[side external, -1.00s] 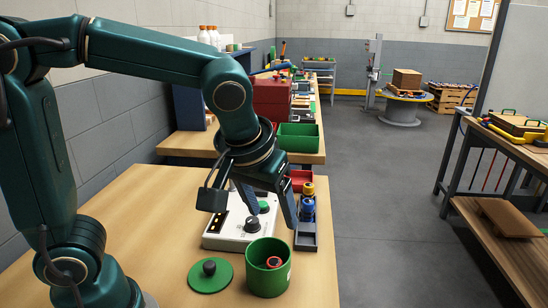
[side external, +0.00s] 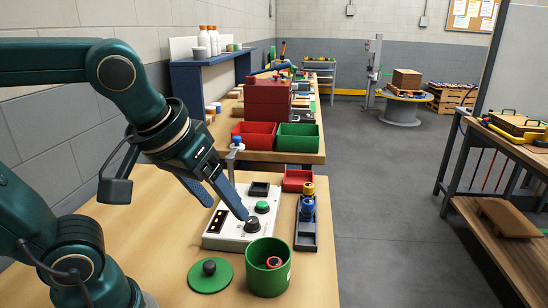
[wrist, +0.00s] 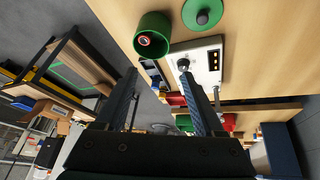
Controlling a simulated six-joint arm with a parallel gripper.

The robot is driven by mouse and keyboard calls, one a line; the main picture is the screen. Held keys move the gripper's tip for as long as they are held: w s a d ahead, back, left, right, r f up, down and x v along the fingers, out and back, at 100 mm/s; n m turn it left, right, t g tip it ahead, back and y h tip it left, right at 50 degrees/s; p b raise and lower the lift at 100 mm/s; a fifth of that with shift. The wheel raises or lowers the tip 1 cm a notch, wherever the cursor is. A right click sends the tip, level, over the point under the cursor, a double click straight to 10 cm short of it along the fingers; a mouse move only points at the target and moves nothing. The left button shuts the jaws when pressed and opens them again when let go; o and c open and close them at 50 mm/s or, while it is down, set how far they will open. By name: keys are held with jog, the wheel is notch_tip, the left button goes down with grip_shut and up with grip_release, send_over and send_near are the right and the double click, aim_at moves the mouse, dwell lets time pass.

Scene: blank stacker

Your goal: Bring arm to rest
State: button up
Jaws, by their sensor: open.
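My gripper (side external: 228,211) is open and empty in the side view. Its fingers point down and to the right, in front of the white control box (side external: 226,242) with its black knob and green button; I cannot tell the gap between them. In the wrist view both fingers (wrist: 159,74) stand well apart with nothing held between them. A green canister (side external: 268,281) stands open at the table's front, with a small red ring-shaped part inside. Its round green lid (side external: 210,275), with a black knob, lies flat on the table to its left.
A dark tray (side external: 305,234) with blue and yellow parts is right of the control box. A small red bin (side external: 298,181) is behind it. Larger red (side external: 253,135) and green (side external: 298,137) bins stand on the back bench. The wooden tabletop (side external: 150,225) is bare at left.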

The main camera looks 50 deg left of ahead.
jog(key=s+f+m, duration=0.1)
jog(key=m, duration=0.1)
jog(key=s+d+f+m+h, duration=0.1)
jog(key=s+f+m, duration=0.1)
jog(key=shift+f, duration=0.25)
dwell(1.4)
